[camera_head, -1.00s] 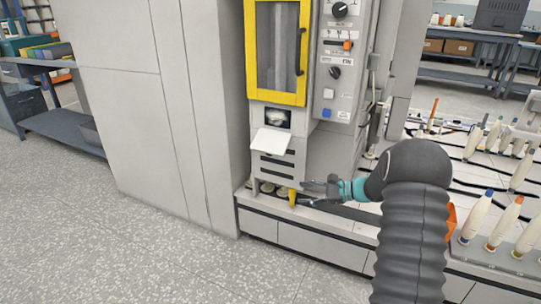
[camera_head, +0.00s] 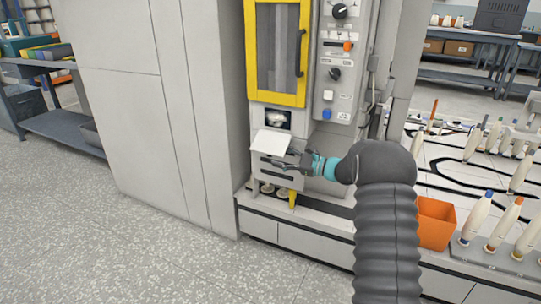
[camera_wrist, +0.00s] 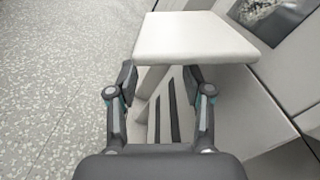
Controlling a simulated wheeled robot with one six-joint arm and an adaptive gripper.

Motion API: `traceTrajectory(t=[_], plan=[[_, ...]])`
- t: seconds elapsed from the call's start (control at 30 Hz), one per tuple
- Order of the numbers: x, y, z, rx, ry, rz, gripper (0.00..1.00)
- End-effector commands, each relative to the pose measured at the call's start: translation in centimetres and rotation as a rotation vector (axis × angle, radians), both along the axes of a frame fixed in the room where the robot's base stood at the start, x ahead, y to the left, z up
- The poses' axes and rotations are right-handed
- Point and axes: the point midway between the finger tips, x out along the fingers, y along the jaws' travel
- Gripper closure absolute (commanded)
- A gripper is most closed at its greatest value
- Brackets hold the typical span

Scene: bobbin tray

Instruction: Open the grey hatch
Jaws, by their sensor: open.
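The grey hatch (camera_head: 270,141) is a pale flap on the front of the machine. It juts out at a tilt below a small dark opening (camera_head: 277,119), with something whitish showing inside. In the wrist view the hatch (camera_wrist: 195,38) spans the upper middle, just beyond my fingertips, with the opening (camera_wrist: 268,12) at the top right. My gripper (camera_head: 272,160) is just below the hatch, in front of the slotted panel. In the wrist view my gripper (camera_wrist: 160,82) has its two fingers apart with nothing held between them. I cannot tell whether a fingertip touches the hatch.
A yellow-framed window door (camera_head: 278,52) is above and a control panel (camera_head: 337,60) to its right. A yellow piece (camera_head: 292,199) hangs below the slots. An orange bin (camera_head: 435,223) and several bobbins (camera_head: 476,217) stand at right. The floor at left is clear.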

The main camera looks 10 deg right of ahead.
Motion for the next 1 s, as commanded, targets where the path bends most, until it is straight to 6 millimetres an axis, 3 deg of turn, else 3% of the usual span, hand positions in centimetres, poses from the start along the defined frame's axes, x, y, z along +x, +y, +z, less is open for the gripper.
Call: traceTrajectory(t=[0.1,0.3,0.67,0.7,0.9,1.0], plan=[[1.0,1.7,0.0,0.001,-0.001,0.002,0.50],[2.0,3.4,0.0,-0.001,-0.001,0.001,0.50],[2.3,3.8,0.0,0.000,0.000,-0.001,0.50],[2.3,3.8,0.0,0.000,0.000,-0.001,0.52],[2.3,3.8,0.0,0.000,0.000,0.000,1.00],[2.3,3.8,0.0,0.000,0.000,0.000,1.00]])
